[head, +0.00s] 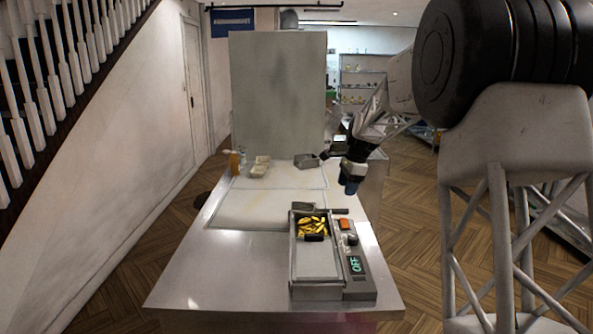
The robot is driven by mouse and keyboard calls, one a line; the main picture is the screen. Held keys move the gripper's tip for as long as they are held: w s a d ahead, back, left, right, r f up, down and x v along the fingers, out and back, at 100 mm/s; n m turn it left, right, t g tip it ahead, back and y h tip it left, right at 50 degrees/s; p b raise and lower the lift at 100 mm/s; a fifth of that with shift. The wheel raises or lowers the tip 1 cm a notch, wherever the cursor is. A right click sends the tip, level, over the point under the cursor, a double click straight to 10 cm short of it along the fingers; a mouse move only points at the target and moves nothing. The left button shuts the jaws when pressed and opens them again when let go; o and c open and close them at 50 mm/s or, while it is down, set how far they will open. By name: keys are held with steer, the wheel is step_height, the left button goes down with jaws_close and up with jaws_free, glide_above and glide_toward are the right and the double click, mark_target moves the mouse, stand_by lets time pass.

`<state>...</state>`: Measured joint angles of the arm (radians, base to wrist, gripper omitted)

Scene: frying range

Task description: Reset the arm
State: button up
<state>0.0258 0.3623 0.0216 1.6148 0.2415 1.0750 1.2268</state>
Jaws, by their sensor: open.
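My gripper (348,188) hangs on the right side of the metal table (240,270), with its dark blue fingers pointing down. It is open, and nothing shows between its fingers. It is behind and to the right of the fryer and appears apart from it. My arm reaches in from the upper right.
The fryer (318,283) stands at the table's front right, its display (356,264) reading OFF. A basket with yellow fries (312,226) sits at its back end. A yellow bottle (235,162), pale containers (260,166) and a metal pan (306,160) stand farther back. The left front is clear.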

steer(key=s+r+n+h, duration=0.1)
steer(key=s+r+n, duration=0.3)
steer(key=s, duration=1.1)
steer(key=s+r+n, duration=0.3)
steer(key=s+n, duration=0.1)
steer(key=s, duration=1.1)
steer(key=s+d+f+n, duration=0.1)
steer(key=s+f+n, duration=0.2)
steer(key=s, duration=1.2)
steer(key=s+f+n+t+h, duration=0.1)
steer(key=s+f+n, duration=0.3)
steer(key=s, duration=1.1)
steer(key=shift+d+f+t+h, duration=0.3)
steer(key=shift+d+f, duration=0.1)
steer(key=shift+f, duration=0.05)
steer(key=shift+w, duration=0.1)
